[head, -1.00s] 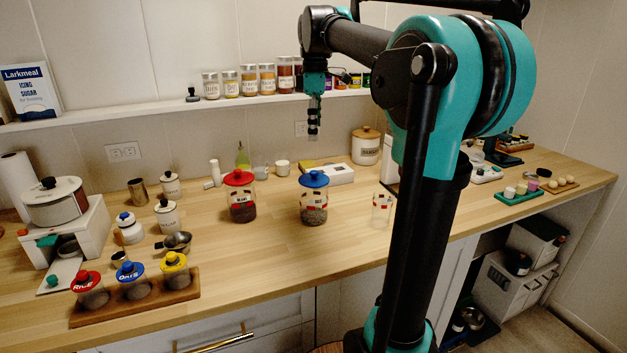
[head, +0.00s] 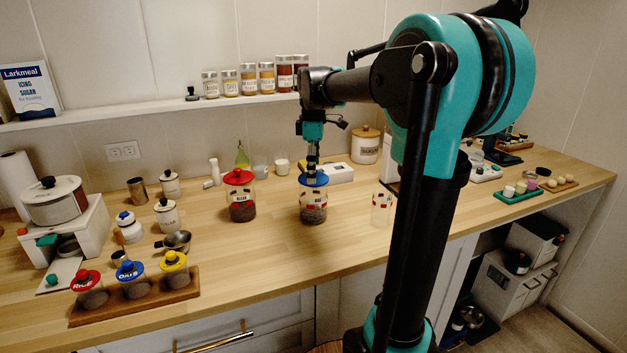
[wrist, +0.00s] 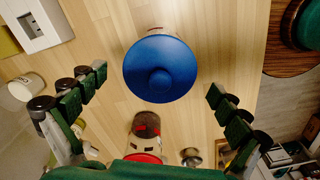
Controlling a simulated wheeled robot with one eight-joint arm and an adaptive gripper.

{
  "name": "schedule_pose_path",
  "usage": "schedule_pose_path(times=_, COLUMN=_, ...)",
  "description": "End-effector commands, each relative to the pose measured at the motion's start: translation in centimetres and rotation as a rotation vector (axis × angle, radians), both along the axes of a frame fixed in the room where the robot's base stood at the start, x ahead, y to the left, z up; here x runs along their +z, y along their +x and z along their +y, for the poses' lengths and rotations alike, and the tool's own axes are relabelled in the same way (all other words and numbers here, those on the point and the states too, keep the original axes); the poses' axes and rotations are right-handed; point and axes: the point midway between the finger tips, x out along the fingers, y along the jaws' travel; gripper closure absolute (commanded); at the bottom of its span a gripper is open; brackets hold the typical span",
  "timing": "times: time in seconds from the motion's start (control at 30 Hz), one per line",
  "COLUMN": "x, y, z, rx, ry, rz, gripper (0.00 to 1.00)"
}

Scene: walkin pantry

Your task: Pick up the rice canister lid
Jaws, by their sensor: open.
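A clear canister with a round blue lid (head: 313,180) stands mid-counter; its front label is too small to read surely. The blue lid (wrist: 160,69), with a round knob, sits between and beyond my finger tips in the wrist view. My gripper (head: 312,166) is open just above this lid; contact cannot be told. Its fingers spread either side in the wrist view (wrist: 157,82). A small red lid that seems to read RICE (head: 86,280) is on a jar at the front left.
A red-lidded canister (head: 239,178) stands left of the blue-lidded one, and a clear container (head: 381,210) stands right. A white box (head: 339,173) lies behind. A wooden rack (head: 135,309) holds the small jars. The counter front is clear.

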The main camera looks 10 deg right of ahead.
Motion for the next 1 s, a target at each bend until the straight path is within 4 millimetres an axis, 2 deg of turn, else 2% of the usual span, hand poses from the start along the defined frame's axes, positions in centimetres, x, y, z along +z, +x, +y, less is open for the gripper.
schedule_pose_path(times=0.2, x=-0.07, y=0.02, z=-0.01, rx=0.000, ry=0.000, rz=0.000, gripper=0.00)
schedule_pose_path(times=0.77, x=-0.11, y=0.01, z=0.00, rx=0.000, ry=0.000, rz=0.000, gripper=0.70)
schedule_pose_path(times=1.0, x=-0.21, y=0.00, z=-0.01, rx=0.000, ry=0.000, rz=0.000, gripper=0.73)
